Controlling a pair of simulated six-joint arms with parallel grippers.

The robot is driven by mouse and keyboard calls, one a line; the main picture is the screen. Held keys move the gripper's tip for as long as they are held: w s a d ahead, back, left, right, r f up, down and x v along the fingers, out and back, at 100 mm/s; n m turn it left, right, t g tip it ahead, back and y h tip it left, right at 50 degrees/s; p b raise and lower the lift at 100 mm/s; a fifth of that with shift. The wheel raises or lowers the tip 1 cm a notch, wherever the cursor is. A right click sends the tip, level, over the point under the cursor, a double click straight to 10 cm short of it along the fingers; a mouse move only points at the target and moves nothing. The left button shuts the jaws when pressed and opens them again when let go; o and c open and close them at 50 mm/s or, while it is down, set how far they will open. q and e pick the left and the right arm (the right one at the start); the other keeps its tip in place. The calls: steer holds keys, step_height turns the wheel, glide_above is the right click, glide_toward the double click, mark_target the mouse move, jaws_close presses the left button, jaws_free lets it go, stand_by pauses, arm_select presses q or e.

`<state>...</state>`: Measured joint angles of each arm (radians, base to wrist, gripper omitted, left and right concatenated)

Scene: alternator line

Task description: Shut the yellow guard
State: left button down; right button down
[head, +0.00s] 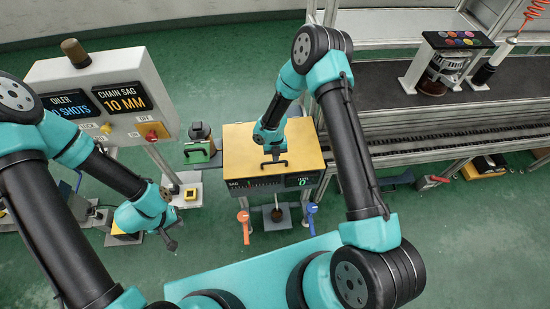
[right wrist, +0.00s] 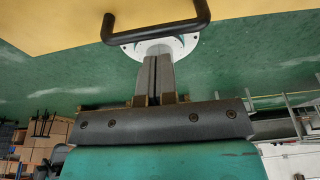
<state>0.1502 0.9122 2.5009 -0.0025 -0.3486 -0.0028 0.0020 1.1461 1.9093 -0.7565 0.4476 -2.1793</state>
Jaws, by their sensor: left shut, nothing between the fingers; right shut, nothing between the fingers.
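The yellow guard (head: 242,138) is a broad flat panel over the station with the SAG scale on its front. I cannot tell whether it is fully shut. Its black handle (head: 274,164) is near the front edge. My right gripper (head: 275,152) is shut and empty over the panel, close to the handle. In the right wrist view the shut fingers (right wrist: 160,62) point at the handle (right wrist: 155,32), with the yellow panel (right wrist: 50,22) at upper left; contact is unclear. My left gripper (head: 172,243) is shut and empty, low at the left, away from the guard.
An orange lever (head: 244,226) and a blue lever (head: 311,216) stand below the station's front. A sign panel reading CHAIN SAG 10 MM (head: 122,97) is at left. A green-fronted box (head: 197,152) stands beside the guard. A dark conveyor (head: 390,95) runs at right.

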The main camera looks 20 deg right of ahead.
arm_select(q)
steer(key=shift+a, duration=0.1)
arm_select(e)
steer(key=s+v, duration=0.1)
steer(key=v, duration=1)
steer(key=shift+s+r, duration=0.25)
steer(key=shift+r, duration=0.2)
steer(key=shift+s+a, duration=0.1)
steer(key=s+d+f+m+t+y, duration=0.1)
steer(key=s+m, duration=0.8)
steer(key=m, duration=0.9)
steer(key=s+d+f+m+t+y, duration=0.2)
steer(key=s+m, duration=0.8)
steer(key=m, duration=0.7)
steer(key=shift+s+d+f+m+t, duration=0.3)
steer(key=shift+s+d+f+m, duration=0.15)
steer(key=shift+f, duration=0.4)
arm_select(q)
steer(key=c, duration=1.8)
jaws_free()
arm_select(e)
steer(key=shift+w, duration=0.1)
